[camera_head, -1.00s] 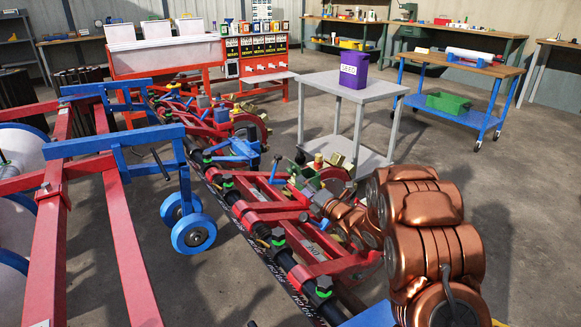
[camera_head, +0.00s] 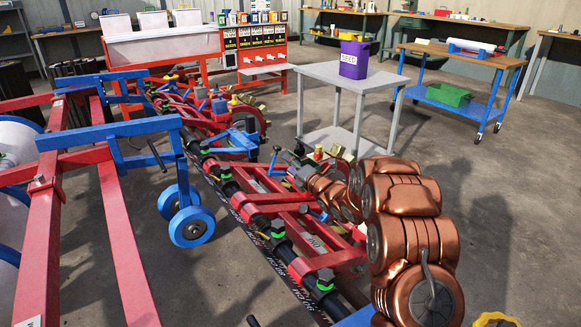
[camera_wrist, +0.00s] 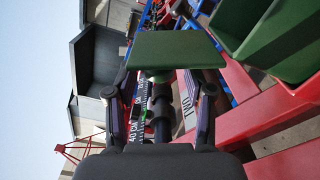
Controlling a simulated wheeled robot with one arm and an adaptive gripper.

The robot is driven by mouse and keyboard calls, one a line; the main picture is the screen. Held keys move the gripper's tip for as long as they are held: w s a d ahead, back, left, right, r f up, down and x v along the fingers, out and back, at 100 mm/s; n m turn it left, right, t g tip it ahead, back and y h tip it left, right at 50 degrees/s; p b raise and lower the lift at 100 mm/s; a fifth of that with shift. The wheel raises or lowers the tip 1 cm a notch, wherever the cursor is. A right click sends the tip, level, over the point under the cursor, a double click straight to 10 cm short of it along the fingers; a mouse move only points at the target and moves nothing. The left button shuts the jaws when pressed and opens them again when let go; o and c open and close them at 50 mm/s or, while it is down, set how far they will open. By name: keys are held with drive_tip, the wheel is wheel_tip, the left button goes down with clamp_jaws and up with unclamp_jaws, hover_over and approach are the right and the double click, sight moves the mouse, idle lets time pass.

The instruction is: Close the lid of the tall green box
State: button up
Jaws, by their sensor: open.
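In the wrist view, a flat dark green panel (camera_wrist: 177,50), which looks like a lid, lies just beyond my fingertips. A larger green box (camera_wrist: 282,38) with an open-looking hollow is at the upper right; I cannot tell whether the panel is joined to it. My gripper (camera_wrist: 162,82) is open, with its two dark fingers apart and nothing seen held between them. I cannot tell whether the fingertips touch the panel. In the head view my copper-coloured arm reaches toward the planter and hides much of the area around the gripper. The tall green box is not clearly visible there.
The red planter frame (camera_head: 122,235) with hoses and blue wheels (camera_head: 190,224) fills the left and middle. A grey table (camera_head: 335,75) carries a purple bin (camera_head: 354,60). A blue cart (camera_head: 468,117) holds a low green crate (camera_head: 448,95).

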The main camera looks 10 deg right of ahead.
drive_tip(key=shift+w+a, duration=0.1)
drive_tip(key=shift+w, duration=0.05)
clamp_jaws()
idle(0.4)
